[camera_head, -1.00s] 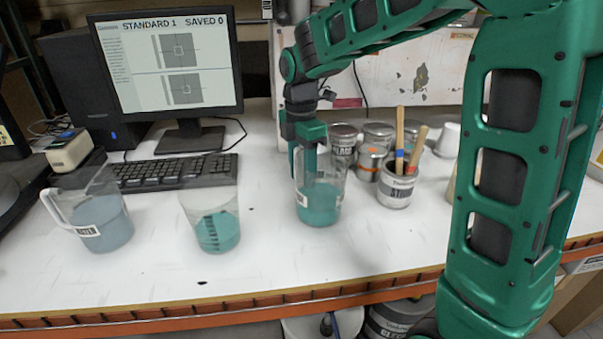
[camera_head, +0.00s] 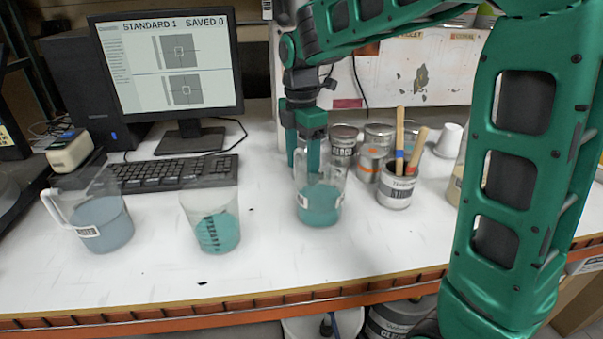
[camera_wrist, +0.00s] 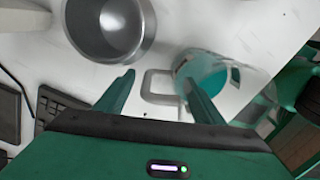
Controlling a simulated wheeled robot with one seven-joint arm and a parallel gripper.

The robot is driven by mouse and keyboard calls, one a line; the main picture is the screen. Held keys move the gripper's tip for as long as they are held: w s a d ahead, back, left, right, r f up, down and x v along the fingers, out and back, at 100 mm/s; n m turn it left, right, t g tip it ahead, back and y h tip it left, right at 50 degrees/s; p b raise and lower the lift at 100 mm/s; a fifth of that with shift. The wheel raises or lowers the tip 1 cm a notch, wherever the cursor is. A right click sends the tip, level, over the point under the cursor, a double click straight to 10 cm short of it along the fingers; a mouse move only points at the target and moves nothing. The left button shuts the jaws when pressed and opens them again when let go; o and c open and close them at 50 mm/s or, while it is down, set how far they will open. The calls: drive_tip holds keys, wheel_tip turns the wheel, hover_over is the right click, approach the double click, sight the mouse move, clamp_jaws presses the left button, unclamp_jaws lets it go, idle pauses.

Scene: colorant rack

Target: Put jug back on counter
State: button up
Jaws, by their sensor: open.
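A clear jug (camera_head: 320,206) with teal liquid stands upright on the white counter (camera_head: 270,262). My gripper (camera_head: 303,166) is open and empty, just above and behind this jug. In the wrist view the jug (camera_wrist: 208,68) lies by the right finger, and its pale handle (camera_wrist: 158,87) shows between the two open fingers (camera_wrist: 158,76). The fingers do not close on the handle; whether one touches the jug I cannot tell. A second clear vessel (camera_head: 216,232) with teal liquid and a jug (camera_head: 102,224) with grey-blue liquid stand to the left.
Several paint cans (camera_head: 367,163) and a tin holding brushes (camera_head: 396,190) stand right of the jug. A keyboard (camera_head: 175,172) and monitor (camera_head: 170,65) are at the back left. An open metal container (camera_wrist: 108,25) is close to my fingers. The counter's front strip is clear.

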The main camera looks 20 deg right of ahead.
wheel_tip(320, 180, up, 9)
drive_tip(key=shift+w+r, duration=0.1)
drive_tip(key=shift+w, duration=0.05)
idle(0.5)
